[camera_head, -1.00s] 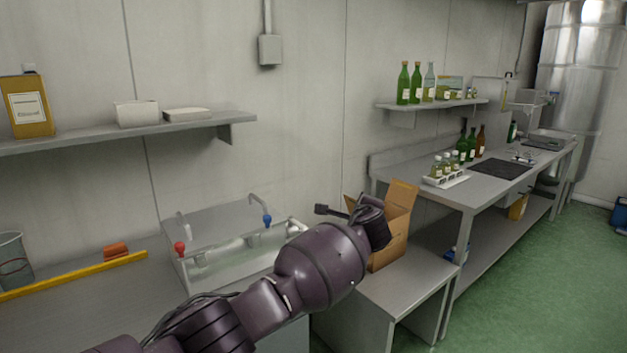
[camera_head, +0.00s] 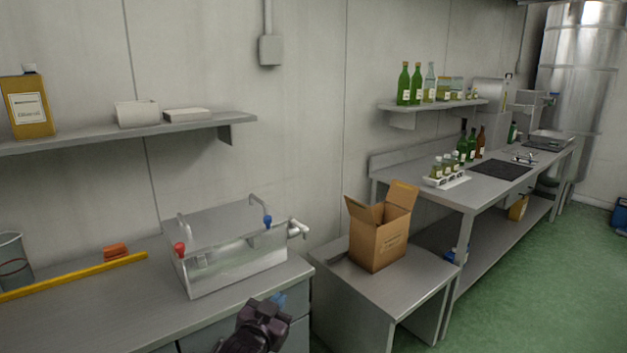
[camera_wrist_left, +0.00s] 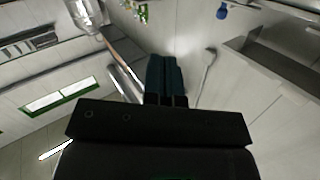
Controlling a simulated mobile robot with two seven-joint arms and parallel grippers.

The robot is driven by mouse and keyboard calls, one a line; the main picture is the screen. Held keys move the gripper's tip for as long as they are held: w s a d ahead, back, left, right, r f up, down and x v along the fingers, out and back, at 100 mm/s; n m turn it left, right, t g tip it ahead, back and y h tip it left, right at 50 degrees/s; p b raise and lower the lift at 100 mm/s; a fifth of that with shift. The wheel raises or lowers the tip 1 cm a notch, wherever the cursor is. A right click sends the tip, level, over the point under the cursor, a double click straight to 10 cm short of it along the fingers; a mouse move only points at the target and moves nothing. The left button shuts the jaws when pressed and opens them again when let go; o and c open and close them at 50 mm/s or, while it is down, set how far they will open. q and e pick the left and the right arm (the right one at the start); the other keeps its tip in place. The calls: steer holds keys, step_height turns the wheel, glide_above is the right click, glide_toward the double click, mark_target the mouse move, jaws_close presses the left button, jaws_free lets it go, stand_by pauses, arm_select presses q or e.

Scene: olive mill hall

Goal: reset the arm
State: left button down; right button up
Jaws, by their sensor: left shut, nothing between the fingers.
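My left arm comes in at the bottom of the head view, and its left gripper (camera_head: 278,300) is low in front of the counter's front edge. In the left wrist view the two dark fingers (camera_wrist_left: 165,75) lie together, shut with nothing between them. The gripper is below and in front of the steel sink unit (camera_head: 222,280), apart from it. My right gripper does not show.
An open cardboard box (camera_head: 378,243) stands on a low steel table (camera_head: 395,292) to the right. The counter (camera_head: 110,310) holds a yellow bar (camera_head: 75,276) and an orange block (camera_head: 115,251). Green floor (camera_head: 540,290) is free at the right.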

arm_select(q)
steer(key=s+a+f+n+g+y, duration=0.1)
steer(key=s+a+f+y, duration=0.1)
steer(key=s+a+f, duration=0.4)
steer(key=s+a+f+n+g+y, duration=0.1)
steer(key=s+a+f, duration=0.6)
steer(key=s, duration=0.7)
steer(key=s+a+f+n+g+y, duration=0.2)
steer(key=s+a+f, duration=0.5)
steer(key=s, duration=0.4)
steer(key=shift+f+n+g+y, duration=0.3)
steer(key=shift+f+n+g, duration=0.1)
steer(key=shift+f+n, duration=0.2)
